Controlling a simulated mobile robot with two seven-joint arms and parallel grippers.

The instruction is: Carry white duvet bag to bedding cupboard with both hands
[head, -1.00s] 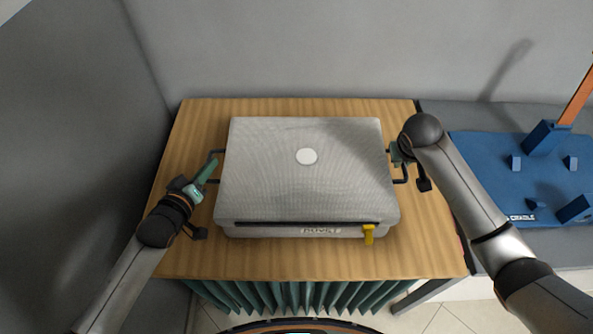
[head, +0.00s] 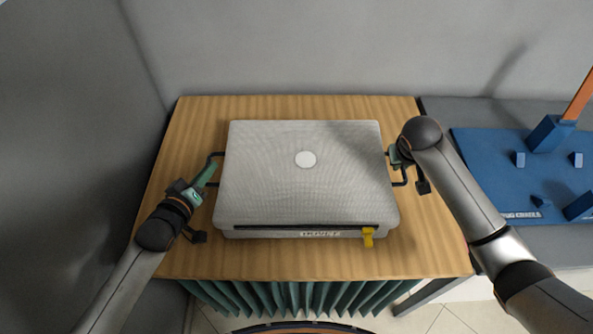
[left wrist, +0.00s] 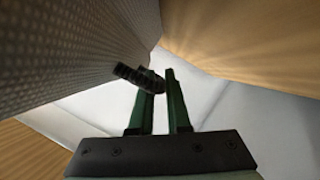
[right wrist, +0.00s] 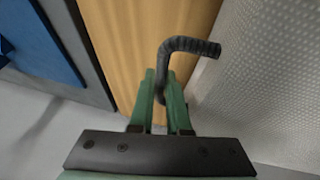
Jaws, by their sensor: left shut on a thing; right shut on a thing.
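My left gripper (head: 211,170) is shut on the left handle (left wrist: 138,77). My right gripper (head: 396,155) is shut on the right handle (right wrist: 190,45). The bag looks level; whether it touches the table is hard to tell. The bedding cupboard is not recognisable in these views.
The wooden table (head: 190,250) has a green pleated skirt (head: 290,297) at its front. A blue board (head: 490,170) with blue blocks lies on a grey surface at the right. Grey walls stand behind and at the left. A tiled floor shows in front.

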